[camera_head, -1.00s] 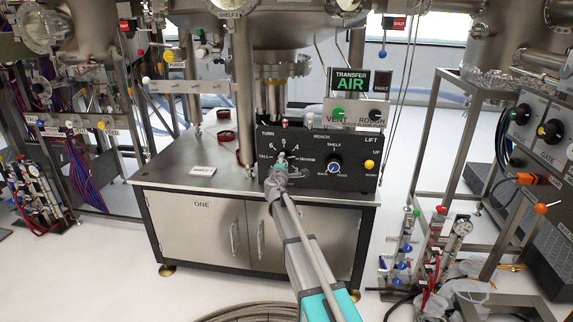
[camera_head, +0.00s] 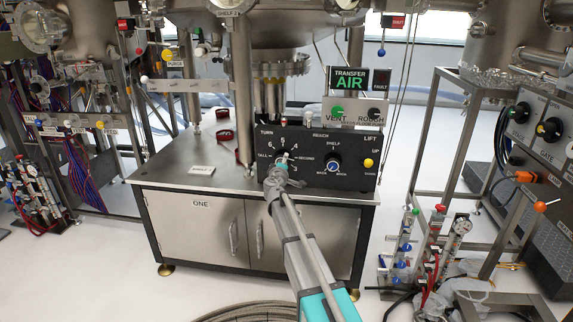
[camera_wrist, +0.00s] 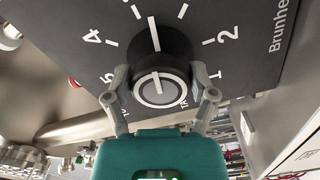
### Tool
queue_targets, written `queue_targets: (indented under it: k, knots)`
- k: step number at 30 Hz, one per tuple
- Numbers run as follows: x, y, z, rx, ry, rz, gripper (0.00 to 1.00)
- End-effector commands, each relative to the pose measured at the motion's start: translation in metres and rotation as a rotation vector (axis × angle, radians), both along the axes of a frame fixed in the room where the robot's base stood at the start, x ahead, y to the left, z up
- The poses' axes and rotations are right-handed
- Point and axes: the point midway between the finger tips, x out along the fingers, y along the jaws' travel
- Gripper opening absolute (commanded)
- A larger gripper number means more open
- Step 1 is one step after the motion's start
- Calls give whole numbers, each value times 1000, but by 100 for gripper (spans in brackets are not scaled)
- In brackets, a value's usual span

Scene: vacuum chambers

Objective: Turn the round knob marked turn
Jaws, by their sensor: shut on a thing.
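The round knob is black with a white line and a pale-ringed round face. In the wrist view the knob (camera_wrist: 158,58) sits on a dark panel inside a ring of white numbers. My gripper (camera_wrist: 160,88) has one finger on each side of it, shut on it. In the head view my gripper (camera_head: 283,162) is at the dial under the word TURN, on the left part of the control panel (camera_head: 318,150). There it covers most of the knob.
The panel stands on a steel cabinet (camera_head: 200,225) labelled ONE. A metal post (camera_head: 242,90) rises just left of the panel. Gauges and hoses (camera_head: 440,250) stand at the right.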

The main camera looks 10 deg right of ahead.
Motion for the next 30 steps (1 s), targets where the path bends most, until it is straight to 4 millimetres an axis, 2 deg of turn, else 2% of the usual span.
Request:
queue_targets:
  k: [28,29,30]
  knots:
    - [2,3,1,-4,0,7,25]
    - [2,3,1,-4,1,7,79]
    - [2,3,1,-4,1,7,86]
